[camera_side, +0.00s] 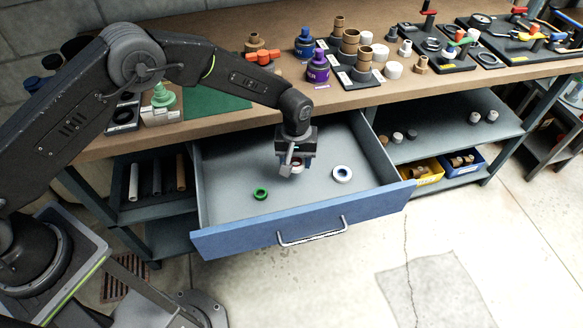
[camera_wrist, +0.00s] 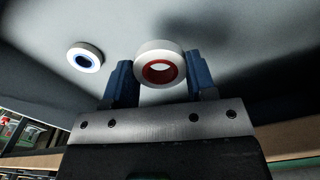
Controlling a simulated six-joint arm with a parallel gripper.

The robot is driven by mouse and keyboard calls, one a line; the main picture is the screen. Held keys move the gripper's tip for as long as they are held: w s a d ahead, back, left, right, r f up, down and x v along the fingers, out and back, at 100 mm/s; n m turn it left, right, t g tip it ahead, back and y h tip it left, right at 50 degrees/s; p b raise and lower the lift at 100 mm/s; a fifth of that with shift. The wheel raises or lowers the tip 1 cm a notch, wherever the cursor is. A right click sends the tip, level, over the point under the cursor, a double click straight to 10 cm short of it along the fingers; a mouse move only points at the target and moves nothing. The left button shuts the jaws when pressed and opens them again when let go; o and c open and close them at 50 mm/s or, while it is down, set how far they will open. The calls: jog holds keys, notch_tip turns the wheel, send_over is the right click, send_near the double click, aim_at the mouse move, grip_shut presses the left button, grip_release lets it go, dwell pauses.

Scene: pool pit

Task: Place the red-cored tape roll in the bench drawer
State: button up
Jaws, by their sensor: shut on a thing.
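The red-cored tape roll (camera_wrist: 160,66), white with a red inner ring, sits between the two blue fingers of my gripper (camera_wrist: 162,82) in the wrist view. In the side view my gripper (camera_side: 295,172) is inside the open bench drawer (camera_side: 235,165), and only a bit of the roll (camera_side: 297,169) shows beside it. The gripper is shut on the roll. Whether the roll touches the drawer floor cannot be told. The drawer is pulled out, with a blue front and grey inside.
A white, blue-cored roll (camera_side: 342,174) lies in the drawer to the right of my gripper; the wrist view shows it at left (camera_wrist: 85,58). A green ring (camera_side: 261,194) lies to the left. The workbench top (camera_side: 225,125) overhangs the drawer's back. Drawer floor near the front is clear.

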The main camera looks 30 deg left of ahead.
aim_at(296, 181)
jog(key=shift+f, duration=3.35)
jog(key=shift+f, duration=0.15)
jog(key=o, duration=0.9)
